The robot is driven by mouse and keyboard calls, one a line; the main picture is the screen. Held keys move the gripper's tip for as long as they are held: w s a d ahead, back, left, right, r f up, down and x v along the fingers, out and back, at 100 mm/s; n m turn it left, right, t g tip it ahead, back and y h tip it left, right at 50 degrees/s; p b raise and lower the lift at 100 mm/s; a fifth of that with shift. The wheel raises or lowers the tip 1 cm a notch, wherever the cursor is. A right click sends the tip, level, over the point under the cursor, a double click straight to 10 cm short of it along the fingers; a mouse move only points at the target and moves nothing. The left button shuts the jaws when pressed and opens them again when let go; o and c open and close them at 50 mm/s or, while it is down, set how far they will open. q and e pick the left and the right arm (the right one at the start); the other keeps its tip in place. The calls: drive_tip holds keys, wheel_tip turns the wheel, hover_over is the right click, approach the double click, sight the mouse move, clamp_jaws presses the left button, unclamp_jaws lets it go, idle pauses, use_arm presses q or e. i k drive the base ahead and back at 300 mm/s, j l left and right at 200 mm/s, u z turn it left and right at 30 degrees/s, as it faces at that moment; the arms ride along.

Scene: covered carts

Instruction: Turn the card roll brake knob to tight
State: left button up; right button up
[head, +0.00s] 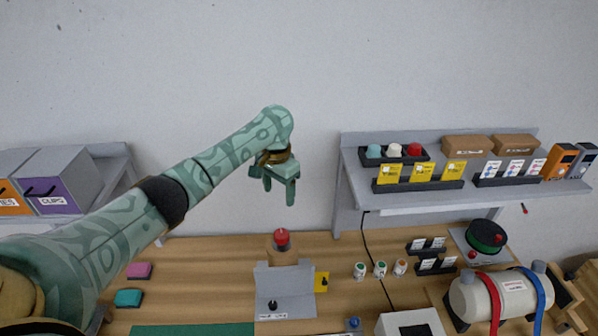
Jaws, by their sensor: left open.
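My left gripper (279,190) hangs open and empty in front of the wall, fingers pointing down, above the back of the wooden table. Below it a grey bracket (270,283) stands on the table, with a small black knob (272,305) low on its front and a white label under it, too small to read. A yellow plate (321,282) with a dark knob sits at the bracket's right side. A red-topped piece (282,238) stands just behind. I cannot tell for sure which knob is the card roll brake. My gripper touches none of these. My right gripper is not in view.
A shelf (460,201) with cups, yellow cards and boxes juts out at the right. On the table (210,262) stand small jars (380,268), a strapped white tank (495,298) and a green disc (486,236). Drawers (65,178) stand at the left. A cable hangs mid-right.

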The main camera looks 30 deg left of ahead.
sight(272, 305)
drive_tip(key=k+l, duration=1.2)
drive_tip(key=k, duration=0.1)
